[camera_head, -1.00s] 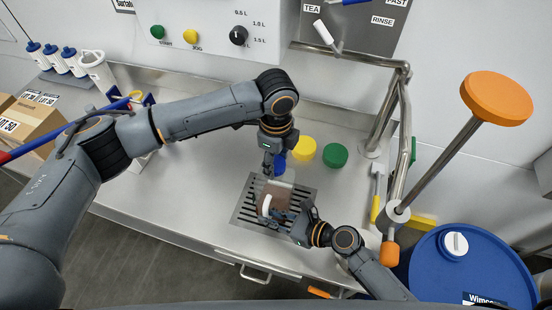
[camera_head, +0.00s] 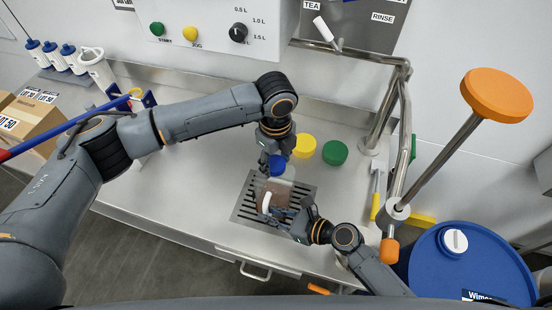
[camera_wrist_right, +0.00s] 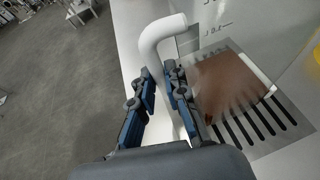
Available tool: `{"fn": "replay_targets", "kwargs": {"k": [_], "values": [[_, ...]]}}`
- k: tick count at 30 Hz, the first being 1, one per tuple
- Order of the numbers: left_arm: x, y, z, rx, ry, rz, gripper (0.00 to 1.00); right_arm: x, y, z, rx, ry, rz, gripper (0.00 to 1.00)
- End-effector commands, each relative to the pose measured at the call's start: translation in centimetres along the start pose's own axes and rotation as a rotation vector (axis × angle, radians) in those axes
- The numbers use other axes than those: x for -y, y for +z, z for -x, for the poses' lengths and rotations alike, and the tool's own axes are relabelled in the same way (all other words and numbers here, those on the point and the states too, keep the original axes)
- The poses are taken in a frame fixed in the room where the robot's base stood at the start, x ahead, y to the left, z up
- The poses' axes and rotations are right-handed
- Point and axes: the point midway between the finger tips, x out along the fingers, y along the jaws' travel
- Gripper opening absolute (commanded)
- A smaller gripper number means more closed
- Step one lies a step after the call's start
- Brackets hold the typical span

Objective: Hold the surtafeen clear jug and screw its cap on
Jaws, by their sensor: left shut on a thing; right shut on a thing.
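The clear jug (camera_head: 286,186) holds brown liquid and stands on the slotted drain grate. Its white handle (camera_head: 266,202) is on its left side. My right gripper (camera_head: 290,213) is shut on the handle; in the right wrist view the handle (camera_wrist_right: 163,31) runs down between the fingers (camera_wrist_right: 160,88) and the liquid shows beside it. My left gripper (camera_head: 270,159) points down over the jug's top, shut on the blue cap (camera_head: 277,167). Whether the cap touches the jug's neck cannot be told, as the gripper hides part of it.
The drain grate (camera_head: 243,208) is set in the steel counter. A yellow cap (camera_head: 304,147) and a green cap (camera_head: 335,152) lie behind the jug. A metal pipe frame (camera_head: 381,118) and a blue drum (camera_head: 425,262) stand to the right.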

Motion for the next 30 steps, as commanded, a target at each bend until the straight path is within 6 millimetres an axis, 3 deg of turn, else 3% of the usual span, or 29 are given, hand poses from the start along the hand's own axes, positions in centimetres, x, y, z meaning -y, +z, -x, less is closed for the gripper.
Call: {"fn": "replay_targets", "kwargs": {"k": [21,25,30], "values": [[-0.34,0.45,0.01,-0.005,-0.004,-1.470,0.39,0.03,-0.02,0.01,-0.001,-0.001,0.000,0.00],[-0.32,0.50,0.00,-0.005,-0.005,-1.627,0.39,0.04,-0.02,0.02,-0.001,-0.001,0.000,0.00],[-0.32,0.51,-0.01,-0.006,-0.006,-1.693,0.39,0.03,-0.03,0.02,-0.001,-0.001,0.000,0.00]]}}
